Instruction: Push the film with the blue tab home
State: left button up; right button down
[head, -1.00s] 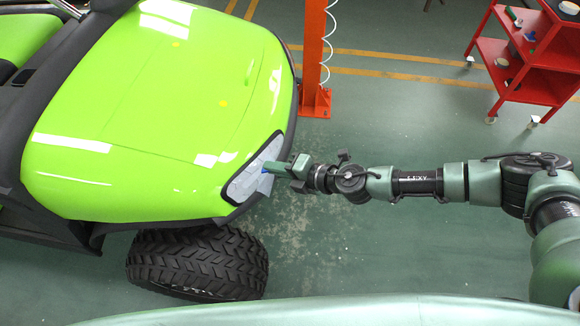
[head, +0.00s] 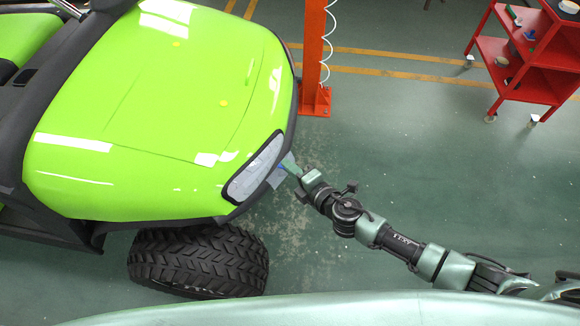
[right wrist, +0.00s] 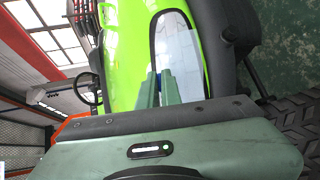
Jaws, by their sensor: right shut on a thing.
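The headlight (head: 240,186) is set in the front corner of the green cart and has a dark rim. A pale, see-through film (head: 275,178) lies over it, with a flap standing out past the rim at the lower right. The film also shows pale over the headlight in the right wrist view (right wrist: 175,45). My right gripper (head: 288,165) is at the headlight's outer edge, shut on the film's blue tab (head: 282,167). In the right wrist view its two fingers (right wrist: 158,88) have a strip of blue between them. How far the film is seated cannot be told. My left gripper is not in view.
The green hood (head: 130,110) and a black tire (head: 200,262) are close to the headlight. An orange post (head: 315,60) stands behind on the floor. A red shelf cart (head: 530,60) is at the upper right. The floor between is clear.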

aim_at(279, 168)
jog(key=shift+d, duration=0.1)
jog(key=shift+w+a+f+b, duration=0.2)
jog(key=shift+w+a, duration=0.2)
jog(key=shift+a, duration=0.2)
jog(key=shift+w+a+f+b, duration=0.25)
jog(key=shift+w+a, duration=0.15)
jog(key=shift+a, duration=0.2)
jog(key=shift+w+a+f+b, duration=0.2)
jog(key=shift+w+a, duration=0.2)
jog(key=shift+a, duration=0.2)
jog(key=shift+w+a+f, duration=0.1)
jog(key=shift+w+a, duration=0.1)
jog(key=shift+a, duration=0.1)
jog(key=shift+w+a+f, duration=0.1)
jog(key=shift+w+a, duration=0.05)
jog(key=shift+a, duration=0.05)
jog(key=c, duration=1.5)
grip_release()
